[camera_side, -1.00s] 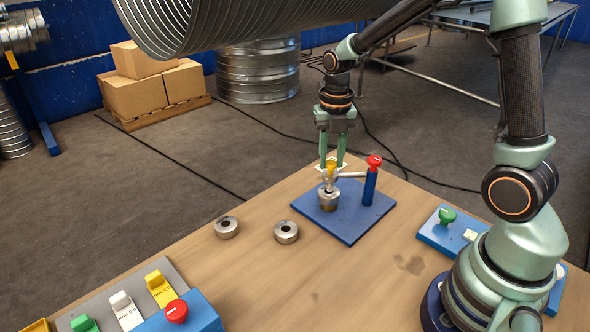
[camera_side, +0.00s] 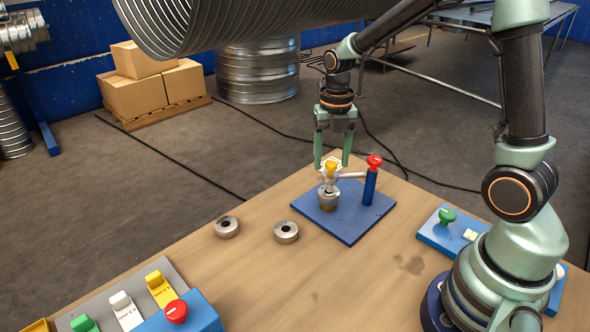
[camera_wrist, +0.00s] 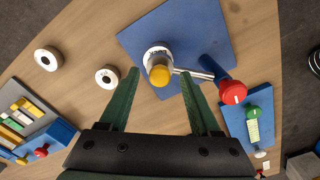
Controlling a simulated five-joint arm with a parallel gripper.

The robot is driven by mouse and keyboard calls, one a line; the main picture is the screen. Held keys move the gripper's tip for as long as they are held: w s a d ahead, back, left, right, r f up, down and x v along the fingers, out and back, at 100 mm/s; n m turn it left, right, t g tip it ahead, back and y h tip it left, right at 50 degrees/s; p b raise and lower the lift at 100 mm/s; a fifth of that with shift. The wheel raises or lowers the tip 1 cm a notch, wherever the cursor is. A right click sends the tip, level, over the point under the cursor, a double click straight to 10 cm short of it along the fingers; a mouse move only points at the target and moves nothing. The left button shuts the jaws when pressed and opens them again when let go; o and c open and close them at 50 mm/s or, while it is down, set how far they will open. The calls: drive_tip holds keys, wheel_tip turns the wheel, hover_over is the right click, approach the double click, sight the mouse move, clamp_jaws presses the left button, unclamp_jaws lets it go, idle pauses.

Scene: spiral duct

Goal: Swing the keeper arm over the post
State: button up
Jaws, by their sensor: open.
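A blue base plate (camera_side: 352,229) lies on the wooden table. On it stands a post with a yellow knob (camera_side: 331,167) above a brassy-silver cylinder (camera_side: 329,203). To its right is a blue pillar (camera_side: 369,188) with a red knob (camera_side: 374,161). A silver keeper arm (camera_side: 351,175) reaches from the pillar to the yellow-knobbed post; I cannot tell if its end is over or beside it. My gripper (camera_side: 332,159) is open, fingers pointing down either side of the yellow knob.
Two metal rings (camera_side: 227,227) (camera_side: 286,232) lie left of the plate. A tray with coloured blocks (camera_side: 127,311) and a blue box with a red button (camera_side: 177,312) are at the front left. A blue panel with a green knob (camera_side: 447,215) is at right. A large duct (camera_side: 240,20) hangs behind.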

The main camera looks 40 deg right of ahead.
wheel_tip(320, 180, up, 12)
idle(0.5)
drive_tip(key=s+a+m+t, duration=0.2)
drive_tip(key=s+m, duration=0.3)
drive_tip(key=m, duration=0.9)
drive_tip(key=s+a+m+t, duration=0.3)
drive_tip(key=s+m, duration=0.2)
drive_tip(key=m, duration=1)
drive_tip(key=shift+a+r+t, duration=0.2)
drive_tip(key=shift+r+t, duration=0.05)
drive_tip(key=shift+t, duration=0.05)
drive_tip(key=shift+o, duration=0.3)
